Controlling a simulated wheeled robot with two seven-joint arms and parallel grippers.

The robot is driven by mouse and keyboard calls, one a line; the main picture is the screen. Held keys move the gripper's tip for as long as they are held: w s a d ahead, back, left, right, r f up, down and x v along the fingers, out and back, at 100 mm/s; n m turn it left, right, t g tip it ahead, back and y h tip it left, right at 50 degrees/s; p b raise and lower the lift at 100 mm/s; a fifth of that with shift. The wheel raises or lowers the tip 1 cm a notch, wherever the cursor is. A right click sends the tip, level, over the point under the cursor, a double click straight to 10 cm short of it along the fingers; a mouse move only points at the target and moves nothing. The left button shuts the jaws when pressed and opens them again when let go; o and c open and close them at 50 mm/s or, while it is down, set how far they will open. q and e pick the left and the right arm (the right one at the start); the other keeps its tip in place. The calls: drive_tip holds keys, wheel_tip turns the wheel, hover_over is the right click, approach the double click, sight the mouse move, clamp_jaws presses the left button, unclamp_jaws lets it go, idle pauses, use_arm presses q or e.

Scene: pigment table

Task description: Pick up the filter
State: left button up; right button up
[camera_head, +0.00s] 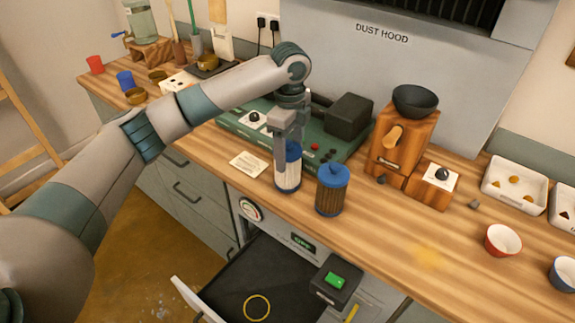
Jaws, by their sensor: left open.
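Two pleated cylinders that look like filters stand upright on the wooden counter. One is a white filter (288,178) with blue ends. The other is a brown, dirty-looking filter (331,194) with blue ends, just to its right and nearer the front edge. My left gripper (286,148) points down at the white filter, its fingers open at the top end. The fingers hide part of the blue top; whether they touch it I cannot tell. My right gripper is out of view.
A green machine (330,150) stands close behind the filters, with a wooden grinder (402,145) to the right. A paper card (249,164) lies to the left. Below the counter, a dark drawer (262,275) is open, holding a yellow ring (257,296). Bowls (503,240) stand right.

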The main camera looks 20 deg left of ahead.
sight(288, 182)
use_arm(q)
drive_tip(key=shift+a+f+p, duration=0.1)
drive_tip(key=shift+f+p, duration=0.25)
drive_tip(key=shift+f, duration=0.05)
drive_tip(key=f, duration=0.2)
drive_tip(key=f+p, duration=0.1)
drive_tip(key=f, duration=0.1)
drive_tip(key=shift+a+p, duration=0.2)
drive_tip(key=shift+p, duration=0.1)
drive_tip(key=shift+f, duration=0.2)
drive_tip(key=c, duration=0.8)
drive_tip(key=shift+w+r, duration=0.1)
